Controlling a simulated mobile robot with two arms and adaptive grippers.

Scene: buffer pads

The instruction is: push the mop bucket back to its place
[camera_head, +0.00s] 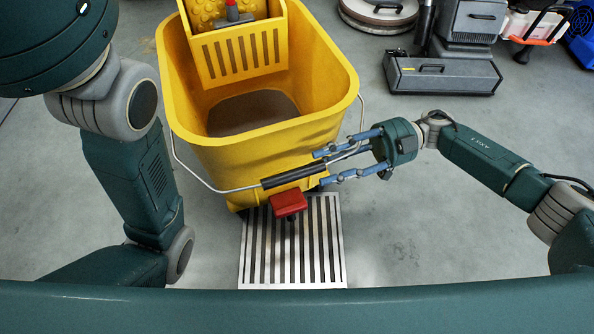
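The yellow mop bucket (240,155) stands upright in front of me, with a yellow wringer (240,55) at its far end and brownish contents inside. Its wire handle hangs down on the near side, with a black grip (295,176). A red pedal or block (288,203) shows just below the grip. My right gripper (320,168) is open at the bucket's near right side. Its blue fingers are spread above and below the right end of the grip; I cannot tell whether they touch it. My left arm shows at the left, but its gripper is out of view.
A metal floor grate (335,245) lies at the bucket's near side, partly under it. A grey floor machine (440,75), a round machine (378,14), a white and orange item (535,25) and a blue item (582,35) stand at the back right.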

